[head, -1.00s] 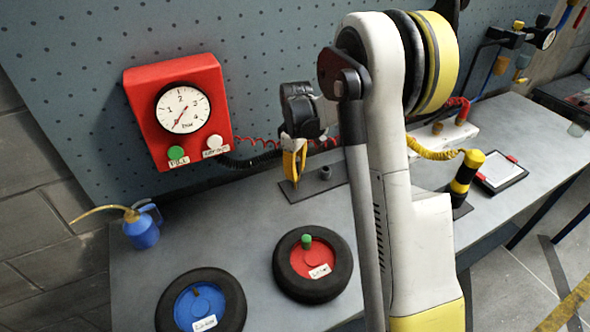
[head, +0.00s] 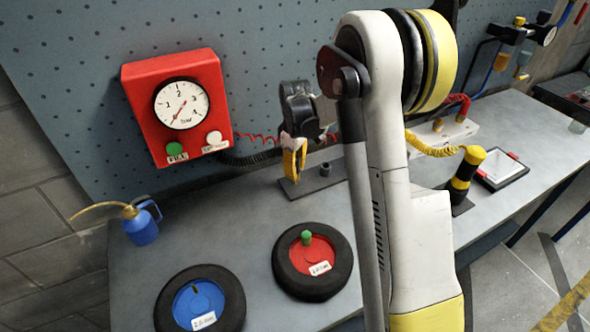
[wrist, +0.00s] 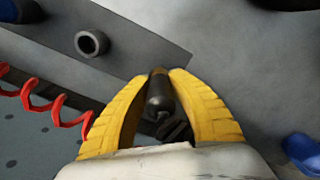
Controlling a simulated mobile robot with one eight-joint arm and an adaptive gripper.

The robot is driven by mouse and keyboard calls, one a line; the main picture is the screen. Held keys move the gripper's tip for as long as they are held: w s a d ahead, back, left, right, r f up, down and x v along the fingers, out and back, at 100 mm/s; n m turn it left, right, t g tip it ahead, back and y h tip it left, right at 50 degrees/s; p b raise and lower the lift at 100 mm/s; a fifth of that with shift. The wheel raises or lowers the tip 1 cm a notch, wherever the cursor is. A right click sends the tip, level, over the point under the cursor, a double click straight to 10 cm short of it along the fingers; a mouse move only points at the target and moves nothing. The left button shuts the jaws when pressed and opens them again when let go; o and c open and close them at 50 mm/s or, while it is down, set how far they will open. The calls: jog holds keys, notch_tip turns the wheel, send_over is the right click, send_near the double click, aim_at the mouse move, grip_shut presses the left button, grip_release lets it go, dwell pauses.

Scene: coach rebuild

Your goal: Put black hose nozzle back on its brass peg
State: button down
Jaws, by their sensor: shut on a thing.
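My gripper (head: 294,170) is low over the left end of a dark plate (head: 308,183) on the bench. In the wrist view my yellow fingers (wrist: 160,82) are closed around a black nozzle (wrist: 160,97). A small brass-coloured bit shows at the nozzle's far end, between the fingertips. I cannot tell whether it is the brass peg or part of the nozzle, or whether the nozzle touches the plate. In the head view my fingers hide the nozzle. A short dark hollow post (wrist: 92,43) stands on the plate beside my gripper; it also shows in the head view (head: 325,169).
A red gauge box (head: 150,130) hangs behind left, with a black coiled hose (head: 250,160) below. A red coiled hose (wrist: 45,105) runs close by. Two wheels (head: 312,262) (head: 200,300) lie in front. A blue oil can (head: 140,228) stands left, a yellow-black nozzle (head: 466,172) right.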

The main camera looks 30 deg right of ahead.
jog(key=shift+f+b, duration=0.75)
jog(key=shift+f, duration=0.3)
jog(key=c, duration=1.2)
grip_release()
jog(key=shift+r, duration=0.1)
notch_tip(320, 180, up, 12)
jog(key=shift+r, duration=0.1)
